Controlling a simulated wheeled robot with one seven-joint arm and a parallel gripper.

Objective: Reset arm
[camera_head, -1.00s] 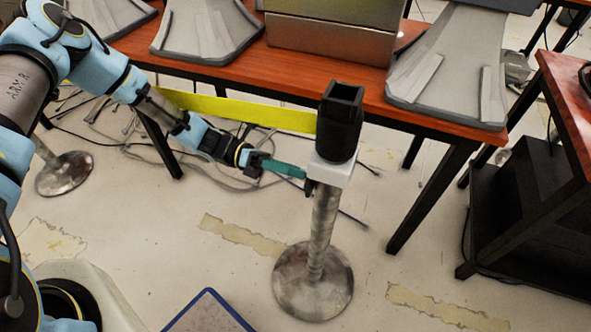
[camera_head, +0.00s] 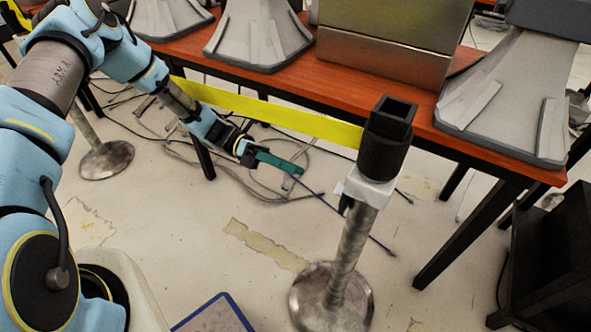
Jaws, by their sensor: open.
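My arm reaches in from the left in the head view, blue and grey. My gripper (camera_head: 290,167) is at its end, with teal fingers pointing right and slightly down. It is open, seen nearly side-on, and I see nothing held in it. It hangs over the floor in front of the desk, left of the metal post and apart from it. The gap between the fingers is hard to make out.
A metal post (camera_head: 350,245) with a black top (camera_head: 387,138) stands to the right on a round base. A yellow belt (camera_head: 290,117) runs left from it behind my arm. The wooden desk (camera_head: 280,84) is behind. A blue-edged panel (camera_head: 213,315) is at the bottom.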

